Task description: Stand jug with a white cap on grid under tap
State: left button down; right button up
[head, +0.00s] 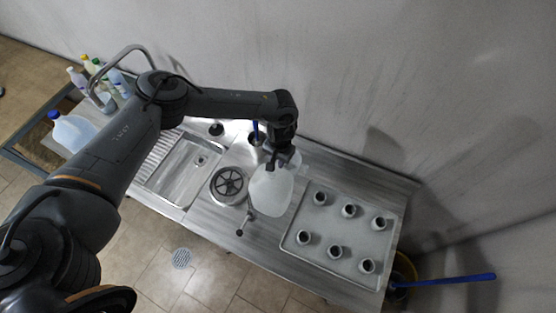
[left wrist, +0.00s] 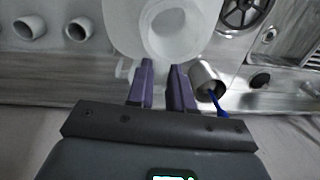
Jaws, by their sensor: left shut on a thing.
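A translucent white jug (head: 271,192) hangs from my left gripper (head: 284,158), over the metal counter. My left gripper is shut on its top part; in the left wrist view the purple fingers (left wrist: 163,85) reach to the edge of the jug (left wrist: 120,22). Its cap is not clearly visible, being hidden by the gripper in the head view. The round dark grid (head: 229,185) is just left of the jug, and is partly seen in the left wrist view (left wrist: 245,12). A slim metal fitting (head: 244,222), perhaps the tap, stands in front of the grid. My right gripper is not in view.
A tray (head: 322,268) with several round-mouthed vessels is to the right. A metal cup (left wrist: 203,78) with a blue-handled tool stands behind the jug. A sink (head: 180,175) lies left of the grid. A blue-capped jug (head: 72,132) and several bottles are at far left.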

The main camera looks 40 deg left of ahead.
pick_arm(q)
jog(key=shift+f, duration=0.7)
jog(key=c, duration=1)
grip_release()
